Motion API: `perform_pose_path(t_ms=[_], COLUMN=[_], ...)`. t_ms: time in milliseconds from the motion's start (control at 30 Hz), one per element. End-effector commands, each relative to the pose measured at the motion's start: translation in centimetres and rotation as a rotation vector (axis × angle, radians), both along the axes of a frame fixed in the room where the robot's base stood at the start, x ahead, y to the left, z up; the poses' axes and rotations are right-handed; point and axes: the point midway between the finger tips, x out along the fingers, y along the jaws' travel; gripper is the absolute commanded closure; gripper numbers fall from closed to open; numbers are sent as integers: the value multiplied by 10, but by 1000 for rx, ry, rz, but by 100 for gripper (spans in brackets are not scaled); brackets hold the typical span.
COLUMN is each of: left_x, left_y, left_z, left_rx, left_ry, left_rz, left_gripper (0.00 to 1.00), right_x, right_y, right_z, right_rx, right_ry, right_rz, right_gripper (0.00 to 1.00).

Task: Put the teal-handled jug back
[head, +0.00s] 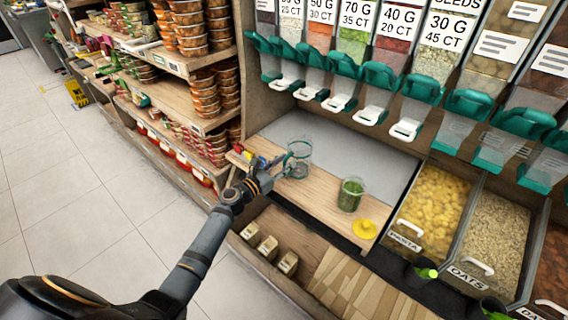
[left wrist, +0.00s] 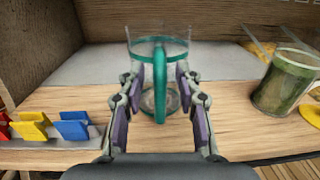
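The teal-handled jug (head: 300,149) is clear, with a teal rim band, and stands upright on the wooden counter (head: 318,196). In the left wrist view its teal handle (left wrist: 160,72) faces me, straight ahead. My left gripper (head: 283,166) is at the handle side of the jug. In the wrist view its two fingers (left wrist: 160,88) are apart, one on each side of the handle, with a gap showing on both sides. My right gripper is not in view.
A green-filled clear container (head: 350,194) and a yellow round piece (head: 364,229) are to the right on the counter. Red, yellow and blue clips (left wrist: 72,126) lie left of the gripper. A grey panel (head: 362,152) lies behind. Teal-handled dispensers (head: 342,64) hang above.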

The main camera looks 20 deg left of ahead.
Motion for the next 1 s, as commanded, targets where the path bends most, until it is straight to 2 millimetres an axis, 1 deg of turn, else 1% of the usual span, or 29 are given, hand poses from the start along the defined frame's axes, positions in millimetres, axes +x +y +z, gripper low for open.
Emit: perform_pose_path(t_ms=[133, 200, 233, 333, 467, 633, 800, 1000], left_x=[0, 0, -3, -19, -51, -91, -105, -111], left_y=[0, 0, 1, 9, 21, 38, 46, 47], left_z=[1, 5, 2, 0, -2, -5, -1, 2], left_rx=[0, 0, 1, 5, 7, 6, 3, -1], left_ry=[0, 0, 1, 1, 3, 4, 0, 1], left_rz=[0, 0, 0, 0, -2, -5, -1, -1], left_gripper=[66, 66, 66, 66, 66, 66, 66, 66], right_x=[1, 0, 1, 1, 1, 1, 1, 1], right_y=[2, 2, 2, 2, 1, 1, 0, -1], right_z=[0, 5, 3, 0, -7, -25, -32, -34], right_rx=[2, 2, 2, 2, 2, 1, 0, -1], right_ry=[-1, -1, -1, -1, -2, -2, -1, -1], right_rz=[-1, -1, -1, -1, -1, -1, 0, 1], right_gripper=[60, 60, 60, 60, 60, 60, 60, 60])
